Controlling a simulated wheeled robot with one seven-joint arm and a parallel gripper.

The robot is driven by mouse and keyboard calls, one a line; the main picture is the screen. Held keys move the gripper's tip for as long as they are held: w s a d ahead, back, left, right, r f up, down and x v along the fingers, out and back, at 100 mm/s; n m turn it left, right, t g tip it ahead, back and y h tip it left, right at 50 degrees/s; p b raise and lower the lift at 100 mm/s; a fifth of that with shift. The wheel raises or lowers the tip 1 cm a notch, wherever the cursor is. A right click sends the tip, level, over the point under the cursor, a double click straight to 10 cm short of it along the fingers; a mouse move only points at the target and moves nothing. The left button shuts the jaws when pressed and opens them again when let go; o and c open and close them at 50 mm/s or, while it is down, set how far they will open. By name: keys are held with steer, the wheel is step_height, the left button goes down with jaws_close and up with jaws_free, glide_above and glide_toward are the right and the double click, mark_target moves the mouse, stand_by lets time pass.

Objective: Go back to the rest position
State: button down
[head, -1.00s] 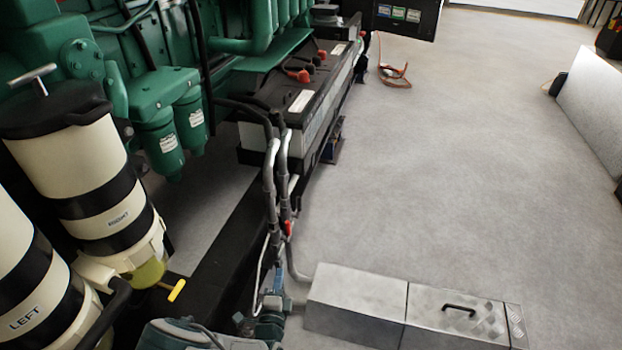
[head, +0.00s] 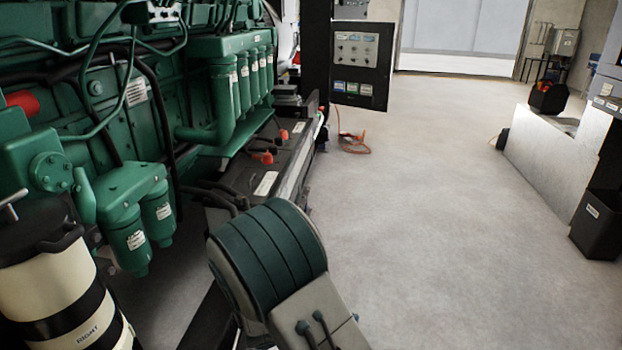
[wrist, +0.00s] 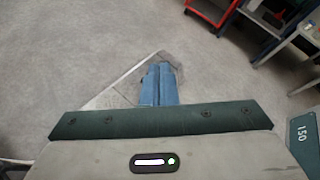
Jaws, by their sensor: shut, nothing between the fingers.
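My gripper (wrist: 158,70) shows in the wrist view as two blue fingers side by side, shut and empty. It points out over the grey floor, with a pale, metal-edged patch just around and beyond the fingertips. In the head view my own arm, a green and grey link, fills the lower middle, and the fingers are not seen there. The white and black canister marked RIGHT (head: 55,290) stands at the lower left, apart from my arm. The green engine (head: 100,110) fills the left side.
A black battery box (head: 270,175) and a control panel (head: 360,65) line the engine's right side. An orange cable (head: 355,145) lies on the floor. A pale low wall (head: 545,150) and dark bin (head: 597,228) stand right. The middle floor is clear. A red cart (wrist: 213,12) shows in the wrist view.

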steer(key=s+d+r+m+g+y+p, duration=0.1)
steer(key=s+d+r+m+y+p, duration=0.1)
steer(key=r+m, duration=0.6)
steer(key=s+d+r+m+y+p, duration=0.2)
steer(key=s+r+m+y+p, duration=0.2)
steer(key=s+r+m, duration=0.5)
steer(key=s+d+r+m+g+y+p, duration=0.1)
steer(key=s+d+r+m+y+p, duration=0.2)
steer(key=r+m, duration=0.6)
steer(key=shift+s+m+g+y, duration=0.35)
steer(key=shift+s+y, duration=0.8)
steer(key=shift+y, duration=0.45)
